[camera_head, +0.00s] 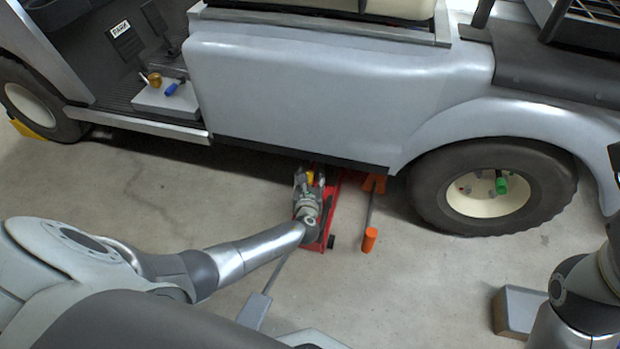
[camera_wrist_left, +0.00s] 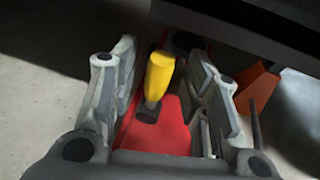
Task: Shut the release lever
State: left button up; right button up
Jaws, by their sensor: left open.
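A red floor jack (camera_head: 330,215) sits on the concrete floor, partly under the cart's side sill. Its yellow-handled release lever (camera_wrist_left: 159,76) stands up from the red body in the left wrist view. In the head view, only a bit of yellow (camera_head: 310,176) shows between the fingers. My left gripper (camera_head: 309,177) is open, with one finger on each side of the yellow lever and a visible gap on both sides. My right arm shows at the lower right, but its gripper is out of the picture.
The grey cart body (camera_head: 320,90) overhangs the jack. An orange-gripped rod (camera_head: 370,238) lies just right of it. The rear wheel (camera_head: 490,188) stands further right. A grey block (camera_head: 517,309) is near my right arm. A tray (camera_head: 172,100) with small tools sits on the cart floor.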

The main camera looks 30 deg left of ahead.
pick_arm(q)
jog(key=v, duration=0.7)
jog(key=shift+s, duration=0.2)
jog(key=shift+d, duration=0.1)
dwell(0.4)
